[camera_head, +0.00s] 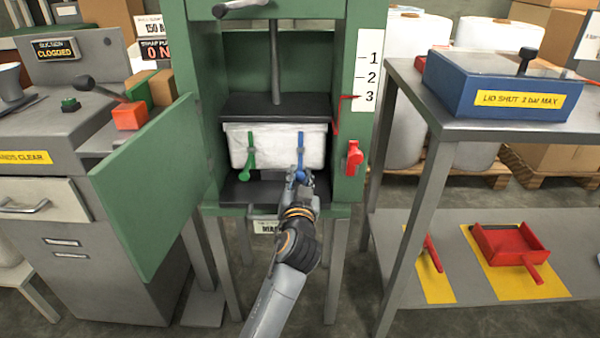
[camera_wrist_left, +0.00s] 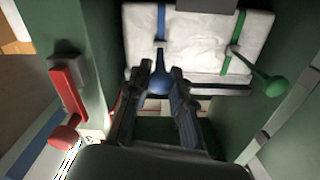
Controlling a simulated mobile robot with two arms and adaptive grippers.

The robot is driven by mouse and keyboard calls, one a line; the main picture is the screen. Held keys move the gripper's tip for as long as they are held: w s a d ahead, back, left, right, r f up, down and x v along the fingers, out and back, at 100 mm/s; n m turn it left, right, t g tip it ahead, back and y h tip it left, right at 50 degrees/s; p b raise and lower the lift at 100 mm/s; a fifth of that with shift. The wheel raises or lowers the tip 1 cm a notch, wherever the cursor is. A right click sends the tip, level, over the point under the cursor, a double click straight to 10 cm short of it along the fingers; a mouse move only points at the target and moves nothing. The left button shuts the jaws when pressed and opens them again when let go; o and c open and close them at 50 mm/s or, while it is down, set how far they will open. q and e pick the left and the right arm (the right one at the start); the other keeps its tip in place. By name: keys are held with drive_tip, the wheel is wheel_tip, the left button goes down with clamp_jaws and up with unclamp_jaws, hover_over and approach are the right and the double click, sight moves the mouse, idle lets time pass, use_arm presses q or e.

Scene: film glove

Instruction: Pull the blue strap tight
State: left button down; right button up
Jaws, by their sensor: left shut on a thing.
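The blue strap (camera_head: 300,150) runs down the front of a white bale (camera_head: 274,147) inside the green press. Its lower end is at my left gripper (camera_head: 301,177), which is shut on the strap's end. In the left wrist view the blue strap (camera_wrist_left: 160,35) ends in a blue knob (camera_wrist_left: 159,83) between the fingers (camera_wrist_left: 161,92). The green strap (camera_head: 251,155) hangs to the left on the same bale, with a green knob at its low end. It also shows in the left wrist view (camera_wrist_left: 234,45). My right gripper is in neither view.
The dark press plate (camera_head: 274,106) rests on the bale. A green door (camera_head: 145,190) stands open at the left. A red handle (camera_head: 354,157) is on the right post. A grey table with a blue box (camera_head: 495,85) stands at the right.

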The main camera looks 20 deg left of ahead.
sight(300, 172)
use_arm(q)
drive_tip(key=c, duration=1.1)
unclamp_jaws()
drive_tip(key=shift+w, duration=0.1)
drive_tip(key=shift+c, duration=0.2)
wheel_tip(300, 172, up, 10)
